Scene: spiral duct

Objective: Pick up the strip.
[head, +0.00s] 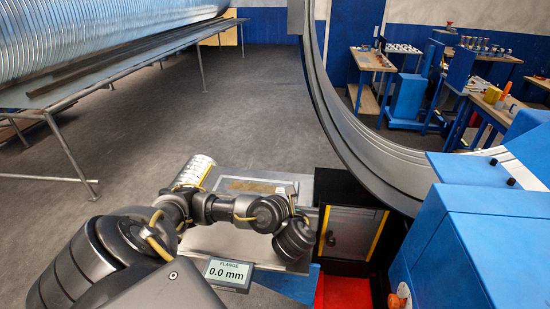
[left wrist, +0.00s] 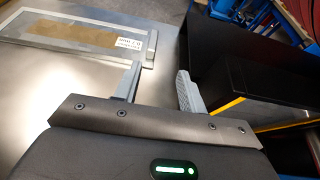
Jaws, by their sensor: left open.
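A flat tan strip-like piece (head: 250,186) lies in a shallow pale metal frame on the bench top; I cannot tell whether it is the task's strip. In the left wrist view the tan piece (left wrist: 72,36) is at the upper left, with a white printed label (left wrist: 130,43) at its right end. My left gripper (left wrist: 158,88) is open, its two fingers apart with nothing between them. Its left finger shows near the frame's corner. In the head view my wrist hides the fingers. My right gripper is not in view.
A dark cabinet (head: 348,235) with yellow edging stands right of the bench. A large curved metal band (head: 350,125) sweeps down beside a blue machine (head: 480,230). A display (head: 228,272) reads 0.0 mm. A ribbed duct (head: 90,35) lies on a rack at left. The floor between is clear.

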